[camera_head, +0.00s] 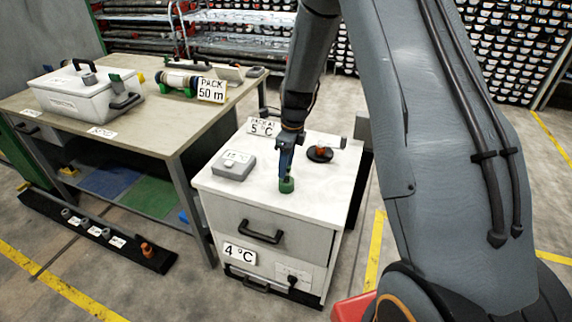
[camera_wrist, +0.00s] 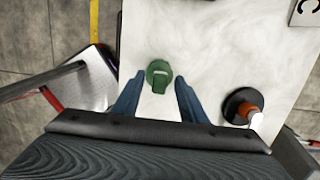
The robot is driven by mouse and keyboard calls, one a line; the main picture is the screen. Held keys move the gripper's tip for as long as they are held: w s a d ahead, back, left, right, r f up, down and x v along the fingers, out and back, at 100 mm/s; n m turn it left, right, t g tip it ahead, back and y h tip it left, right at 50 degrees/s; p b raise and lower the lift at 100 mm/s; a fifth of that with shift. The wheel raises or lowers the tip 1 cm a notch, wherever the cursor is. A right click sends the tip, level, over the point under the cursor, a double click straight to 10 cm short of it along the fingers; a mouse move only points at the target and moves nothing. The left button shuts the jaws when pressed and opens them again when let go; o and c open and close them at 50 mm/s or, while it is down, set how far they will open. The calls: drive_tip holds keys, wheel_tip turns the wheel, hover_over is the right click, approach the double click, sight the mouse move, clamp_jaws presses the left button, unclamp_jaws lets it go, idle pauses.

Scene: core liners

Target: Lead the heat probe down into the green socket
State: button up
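The green socket (camera_head: 287,186) stands at the front of the white cabinet top. In the wrist view the green socket (camera_wrist: 158,72) shows as a round green piece with a tab toward me. My gripper (camera_head: 286,163) points down just above and behind it in the head view. In the wrist view my gripper (camera_wrist: 160,80) has its two blue fingers apart, with the socket in line with the gap; whether they touch it I cannot tell. I see nothing clearly held. An orange piece (camera_wrist: 247,110) with a pale end, perhaps the heat probe, is on a black disc (camera_wrist: 236,101) to the right.
A grey box (camera_head: 234,165) with a temperature label sits left on the cabinet top (camera_head: 262,188). A "5 °C" sign (camera_head: 263,127) stands at the back. A workbench (camera_head: 150,127) with a white case (camera_head: 82,92) is at left. A black rack (camera_head: 100,232) lies on the floor.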

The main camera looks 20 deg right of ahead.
drive_tip(key=shift+s+d+r+b, duration=0.15)
drive_tip(key=shift+r+b, duration=0.15)
drive_tip(key=shift+r, duration=1)
drive_tip(key=shift+s+d+r+b, duration=0.1)
drive_tip(key=shift+r+b, duration=0.2)
drive_tip(key=shift+r, duration=0.95)
drive_tip(key=shift+s+d+r+b, duration=0.15)
drive_tip(key=shift+r+b, duration=0.15)
drive_tip(key=shift+r, duration=1)
drive_tip(key=shift+w, duration=0.1)
drive_tip(key=s+r+n, duration=0.2)
drive_tip(key=s+n, duration=1)
drive_tip(key=s+r+n+h, duration=0.1)
drive_tip(key=s+r+n, duration=0.1)
drive_tip(key=s+n, duration=1)
drive_tip(key=shift+s+a+n, duration=0.35)
drive_tip(key=shift+n, duration=0.25)
